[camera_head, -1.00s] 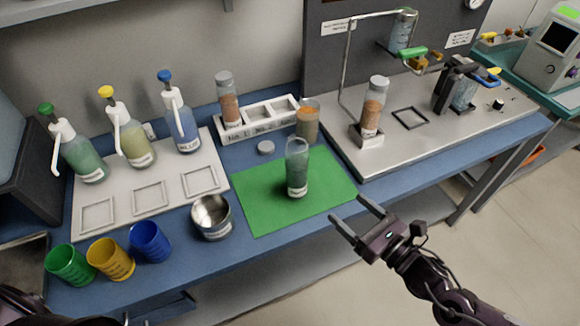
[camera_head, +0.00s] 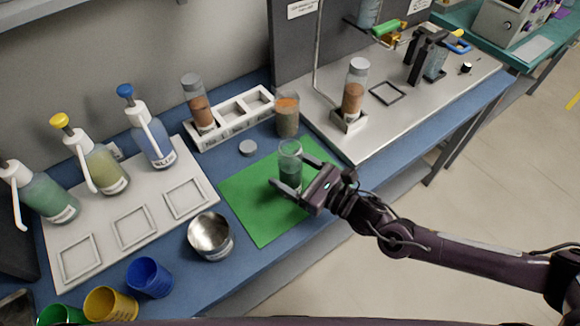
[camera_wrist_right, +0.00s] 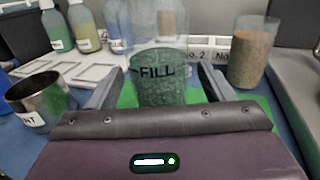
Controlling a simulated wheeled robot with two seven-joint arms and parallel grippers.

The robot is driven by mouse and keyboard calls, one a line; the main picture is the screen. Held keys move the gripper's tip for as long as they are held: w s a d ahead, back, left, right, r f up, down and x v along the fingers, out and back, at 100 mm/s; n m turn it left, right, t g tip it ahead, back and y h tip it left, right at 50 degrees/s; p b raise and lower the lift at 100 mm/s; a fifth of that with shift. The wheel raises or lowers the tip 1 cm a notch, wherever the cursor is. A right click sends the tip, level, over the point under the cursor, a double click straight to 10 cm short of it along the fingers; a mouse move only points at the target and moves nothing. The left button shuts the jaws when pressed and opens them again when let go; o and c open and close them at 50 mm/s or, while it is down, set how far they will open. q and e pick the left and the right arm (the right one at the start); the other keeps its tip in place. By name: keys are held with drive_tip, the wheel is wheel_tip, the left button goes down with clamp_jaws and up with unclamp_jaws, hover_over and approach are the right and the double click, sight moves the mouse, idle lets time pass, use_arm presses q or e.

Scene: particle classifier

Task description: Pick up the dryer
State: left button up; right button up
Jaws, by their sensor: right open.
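No object in view is readably marked as a dryer. A clear cylinder (camera_head: 290,162) with dark green contents stands upright on the green mat (camera_head: 262,222). It also shows in the right wrist view (camera_wrist_right: 157,88), marked "FILL". My right gripper (camera_head: 298,174) is open, with its fingers on either side of the lower part of this cylinder. In the right wrist view the cylinder stands between the fingers; whether they touch it I cannot tell. My left gripper is not in view.
A steel cup (camera_head: 210,240) stands left of the mat. A jar with orange contents (camera_head: 287,118) and a white rack (camera_head: 217,134) are behind. A capped bottle (camera_head: 354,92) stands on the metal plate at right. Pump bottles (camera_head: 152,140) and colored cups (camera_head: 150,278) are at left.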

drive_tip(key=x, duration=0.2)
drive_tip(key=shift+w+a, duration=0.15)
drive_tip(key=shift+a, duration=0.1)
drive_tip(key=c, duration=1.2)
drive_tip(key=shift+c, duration=0.2)
drive_tip(key=shift+r, duration=0.25)
